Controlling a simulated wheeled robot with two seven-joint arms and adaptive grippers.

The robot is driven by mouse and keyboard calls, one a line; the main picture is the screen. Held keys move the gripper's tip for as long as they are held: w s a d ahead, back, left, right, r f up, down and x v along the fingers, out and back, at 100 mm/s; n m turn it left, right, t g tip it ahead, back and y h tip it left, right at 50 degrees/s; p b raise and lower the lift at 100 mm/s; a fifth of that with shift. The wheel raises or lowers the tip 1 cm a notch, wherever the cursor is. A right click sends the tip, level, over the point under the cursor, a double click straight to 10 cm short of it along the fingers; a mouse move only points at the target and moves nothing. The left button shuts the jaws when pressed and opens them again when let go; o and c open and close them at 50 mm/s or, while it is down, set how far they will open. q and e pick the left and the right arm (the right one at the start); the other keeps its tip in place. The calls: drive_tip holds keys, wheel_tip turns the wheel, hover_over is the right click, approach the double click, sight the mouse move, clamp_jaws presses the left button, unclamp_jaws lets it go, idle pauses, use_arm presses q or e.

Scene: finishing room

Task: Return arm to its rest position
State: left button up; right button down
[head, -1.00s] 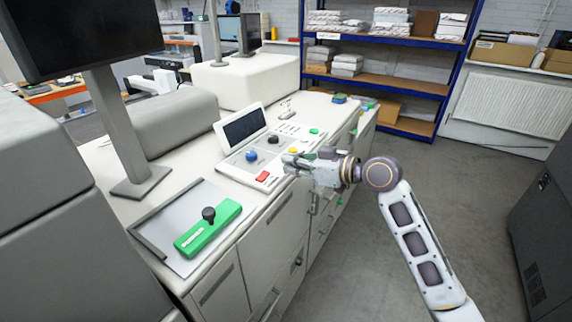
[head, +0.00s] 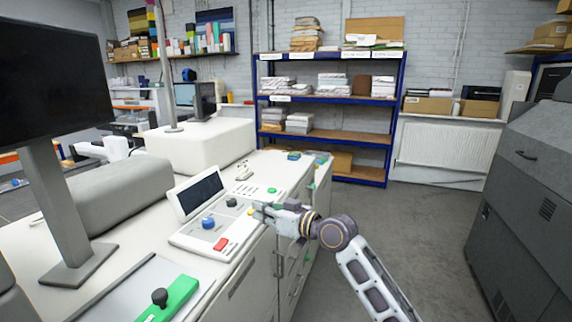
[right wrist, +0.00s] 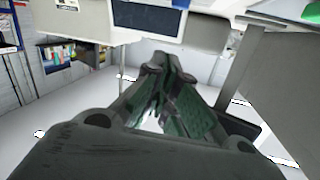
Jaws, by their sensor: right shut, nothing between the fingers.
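My right arm (head: 372,278) reaches in from the lower right in the head view. Its gripper (head: 262,209) is at the right edge of the control panel (head: 190,238), close to the yellow button (head: 250,210). Whether it touches the panel, I cannot tell. In the right wrist view the dark gripper fingers (right wrist: 162,78) with green pads come together, shut and empty. My left gripper is not in view.
The panel has a tilted screen (head: 200,193), a blue knob (head: 208,222) and a red button (head: 220,243). A green block with a black knob (head: 160,297) lies at the front. Open floor (head: 430,225) lies between the counter and a grey cabinet (head: 535,190).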

drive_tip(key=w+d+f+m+t+h, duration=0.55)
drive_tip(key=w+d+f+h, duration=0.25)
drive_tip(key=w+d+f, duration=1.1)
drive_tip(key=s+d+f+g+h, duration=0.1)
drive_tip(key=s+d+f+h, duration=0.2)
drive_tip(key=f, duration=0.8)
drive_tip(key=s+d+f+g, duration=0.1)
drive_tip(key=s+d+f, duration=0.3)
drive_tip(key=f, duration=0.6)
drive_tip(key=s+d+f+g+h, duration=0.2)
drive_tip(key=s+d+f, duration=0.15)
drive_tip(key=f, duration=0.75)
drive_tip(key=s+d+f+m+g+h, duration=0.1)
drive_tip(key=s+d+f+g, duration=0.15)
drive_tip(key=s+f, duration=1.1)
drive_tip(key=s+d+f+g, duration=0.2)
drive_tip(key=s+d+f, duration=0.1)
drive_tip(key=s+f, duration=1)
drive_tip(key=s+f+g, duration=0.2)
drive_tip(key=s+f, duration=0.2)
drive_tip(key=s, duration=1.5)
drive_tip(key=s+a+f+g, duration=0.1)
drive_tip(key=s+f+g, duration=0.2)
drive_tip(key=s, duration=1.6)
wheel_tip(320, 180, down, 2)
drive_tip(key=shift+s+m, duration=0.3)
drive_tip(key=shift+m, duration=0.15)
